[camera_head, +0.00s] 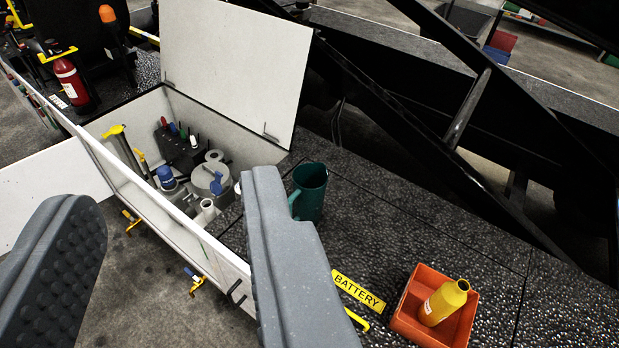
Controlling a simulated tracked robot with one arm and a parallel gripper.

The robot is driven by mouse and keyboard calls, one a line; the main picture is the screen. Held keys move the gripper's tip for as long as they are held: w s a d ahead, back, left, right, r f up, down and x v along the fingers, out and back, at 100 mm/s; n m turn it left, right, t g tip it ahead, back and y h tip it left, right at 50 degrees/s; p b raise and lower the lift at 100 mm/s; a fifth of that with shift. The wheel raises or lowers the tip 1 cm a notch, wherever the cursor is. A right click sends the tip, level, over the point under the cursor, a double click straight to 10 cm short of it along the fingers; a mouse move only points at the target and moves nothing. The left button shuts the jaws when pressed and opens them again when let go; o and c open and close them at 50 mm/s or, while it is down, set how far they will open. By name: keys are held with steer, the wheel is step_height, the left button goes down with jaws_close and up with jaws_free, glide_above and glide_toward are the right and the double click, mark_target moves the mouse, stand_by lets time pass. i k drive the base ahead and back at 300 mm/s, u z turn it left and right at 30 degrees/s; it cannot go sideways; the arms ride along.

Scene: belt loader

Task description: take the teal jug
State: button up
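The teal jug (311,191) stands upright on the dark textured deck, right of the open white compartment. Its handle is on its left side, and its lower left is partly hidden behind my right finger. My gripper (172,262) is open, with its two grey fingers wide apart at the bottom of the view. Nothing is between the fingers; the compartment's outer wall and the floor show through the gap. The jug is beyond the right finger, outside the gap.
An orange tray (401,322) with a yellow bottle (443,302) sits on the deck at lower right, near a BATTERY label (358,291). The compartment, its white lid (236,66) raised, holds pipes and valves. Black beams rise behind the deck. A red extinguisher (70,82) stands upper left.

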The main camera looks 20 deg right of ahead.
mark_target(310, 180)
steer(key=u, duration=0.05)
steer(key=i, duration=1.1)
steer(key=u, duration=0.05)
